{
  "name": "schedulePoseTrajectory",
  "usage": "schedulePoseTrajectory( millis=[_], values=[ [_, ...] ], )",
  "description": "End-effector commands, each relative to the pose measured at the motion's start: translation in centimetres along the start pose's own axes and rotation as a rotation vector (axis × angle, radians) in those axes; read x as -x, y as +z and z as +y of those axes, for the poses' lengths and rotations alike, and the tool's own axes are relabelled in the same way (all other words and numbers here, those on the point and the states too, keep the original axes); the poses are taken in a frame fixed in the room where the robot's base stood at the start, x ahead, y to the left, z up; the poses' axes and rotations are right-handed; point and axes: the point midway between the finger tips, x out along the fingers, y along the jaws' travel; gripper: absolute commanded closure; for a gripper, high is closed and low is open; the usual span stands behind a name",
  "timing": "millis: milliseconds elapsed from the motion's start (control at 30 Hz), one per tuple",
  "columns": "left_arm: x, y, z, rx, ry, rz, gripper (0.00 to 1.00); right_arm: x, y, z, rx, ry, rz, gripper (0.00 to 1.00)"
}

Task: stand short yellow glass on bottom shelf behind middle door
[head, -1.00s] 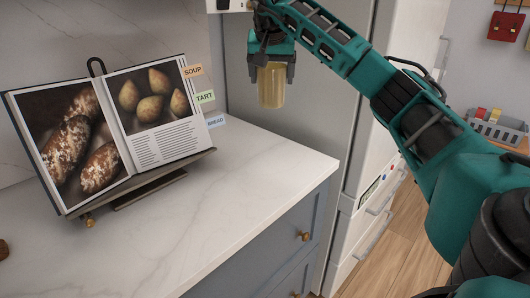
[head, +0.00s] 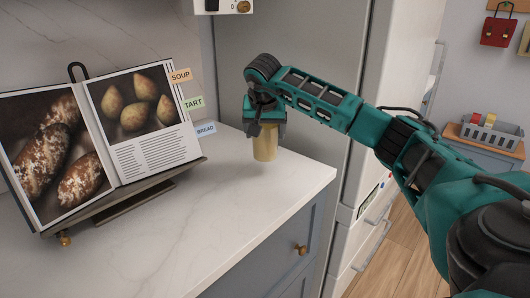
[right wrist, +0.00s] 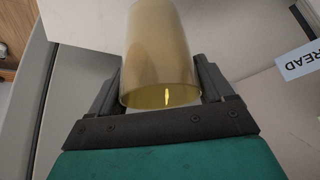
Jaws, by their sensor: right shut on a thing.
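The short yellow glass (head: 265,146) is held upright in my right gripper (head: 264,130), over the right end of the marble counter. In the right wrist view the yellow glass (right wrist: 160,55) sits between the two dark fingers of my right gripper (right wrist: 162,90), which are shut on it. I cannot tell whether the base of the glass touches the counter. The middle door and bottom shelf do not show in these frames. My left gripper is not in view.
An open cookbook (head: 150,120) on a stand takes up the left of the marble counter (head: 210,215). A tall fridge (head: 395,70) stands right of the counter. The counter's middle and front are clear. A grey basket (head: 490,133) sits at the far right.

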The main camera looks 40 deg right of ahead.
Motion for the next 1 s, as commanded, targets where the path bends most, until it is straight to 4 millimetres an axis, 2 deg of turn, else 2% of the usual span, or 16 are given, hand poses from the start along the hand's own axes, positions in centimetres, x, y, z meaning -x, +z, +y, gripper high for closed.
schedulePoseTrajectory(
  millis=[267,500,867,900,1000],
  values=[
    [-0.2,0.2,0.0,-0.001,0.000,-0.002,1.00,-2.0,1.1,0.0,0.000,0.000,0.000,0.60],
    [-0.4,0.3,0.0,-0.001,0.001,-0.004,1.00,-4.8,2.7,0.0,0.000,-0.001,0.001,0.60],
    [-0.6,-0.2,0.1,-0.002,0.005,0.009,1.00,-5.1,2.9,0.0,0.000,-0.001,0.001,0.60],
    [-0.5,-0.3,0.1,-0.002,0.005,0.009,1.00,-5.1,2.9,0.0,0.000,0.000,0.000,0.16],
    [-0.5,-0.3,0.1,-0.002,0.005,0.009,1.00,-5.1,2.9,0.0,0.000,0.000,0.000,0.06]
  ],
)
